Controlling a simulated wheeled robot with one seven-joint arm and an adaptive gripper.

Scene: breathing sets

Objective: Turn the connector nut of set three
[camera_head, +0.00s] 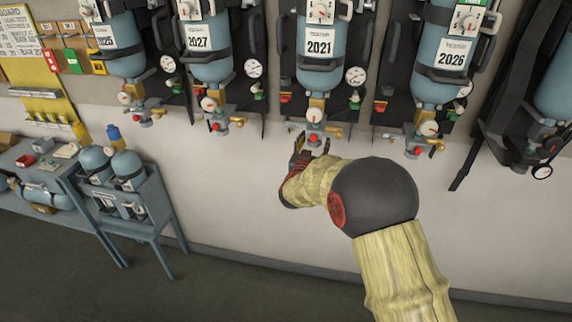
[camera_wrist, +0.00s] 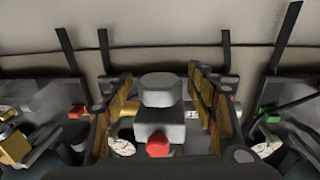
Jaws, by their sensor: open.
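Set three seems to be the blue cylinder labelled 2021 (camera_head: 320,45), third from the left on the wall. Below it sit a brass valve, a small round gauge (camera_head: 314,114) and a red knob (camera_head: 315,140). My gripper (camera_head: 312,146) is just beneath this valve, fingers pointing up at it. In the wrist view my open gripper (camera_wrist: 160,100) has one finger on each side of a grey faceted piece (camera_wrist: 160,88), probably the connector nut. A grey block with the red knob (camera_wrist: 158,146) adjoins it. Gaps show at both sides of the grey piece.
Neighbouring sets labelled 2027 (camera_head: 208,45) and 2026 (camera_head: 450,50) hang close on either side, with gauges and valves at similar height. A blue stand with cylinders (camera_head: 125,195) is at the lower left.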

